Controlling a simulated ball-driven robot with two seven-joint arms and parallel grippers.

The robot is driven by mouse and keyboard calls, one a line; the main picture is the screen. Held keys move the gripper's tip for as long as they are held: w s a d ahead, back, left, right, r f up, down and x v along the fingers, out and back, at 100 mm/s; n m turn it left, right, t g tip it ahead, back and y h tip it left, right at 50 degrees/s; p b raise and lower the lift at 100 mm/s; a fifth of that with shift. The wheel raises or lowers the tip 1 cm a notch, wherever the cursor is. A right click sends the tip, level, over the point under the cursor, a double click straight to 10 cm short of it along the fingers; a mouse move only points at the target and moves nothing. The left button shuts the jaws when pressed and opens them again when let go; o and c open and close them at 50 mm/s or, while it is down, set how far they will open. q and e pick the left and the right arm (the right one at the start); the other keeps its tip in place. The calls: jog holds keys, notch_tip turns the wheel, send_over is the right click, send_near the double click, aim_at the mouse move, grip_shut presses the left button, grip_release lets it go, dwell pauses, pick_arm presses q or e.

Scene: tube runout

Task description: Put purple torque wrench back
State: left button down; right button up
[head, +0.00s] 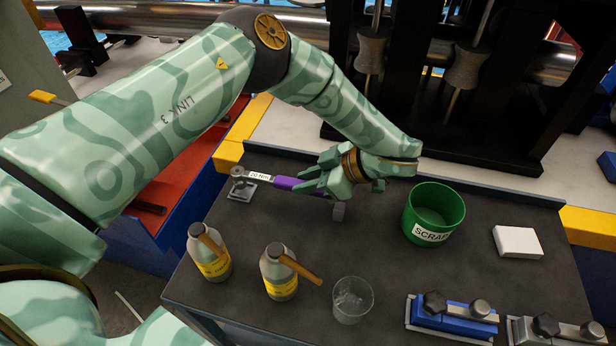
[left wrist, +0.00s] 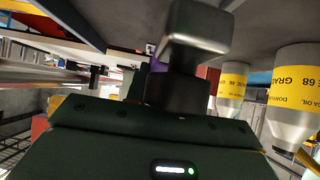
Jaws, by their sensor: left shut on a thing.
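The purple torque wrench (head: 286,183) lies across the back left of the dark table in the head view, with a white "20 N·m" label on its shaft. My left gripper (head: 314,184) is shut on its purple handle. The wrench's left end is at a small grey holder with a flat plate (head: 240,190); whether it touches is unclear. My right gripper is not in view.
A green scrap bin (head: 433,214) stands right of my left gripper. Two oil bottles (head: 209,254) (head: 278,272) and a clear cup (head: 352,299) stand in front. A white block (head: 517,242) and a blue clamp-like fixture (head: 452,316) are at the right. The table's middle is clear.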

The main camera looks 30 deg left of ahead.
pick_arm(q)
jog(key=shift+f+b, duration=0.4)
jog(key=shift+f, duration=0.6)
dwell(0.3)
jog(key=c, duration=0.6)
grip_release()
jog(key=shift+c, duration=0.2)
jog(key=shift+v, duration=3)
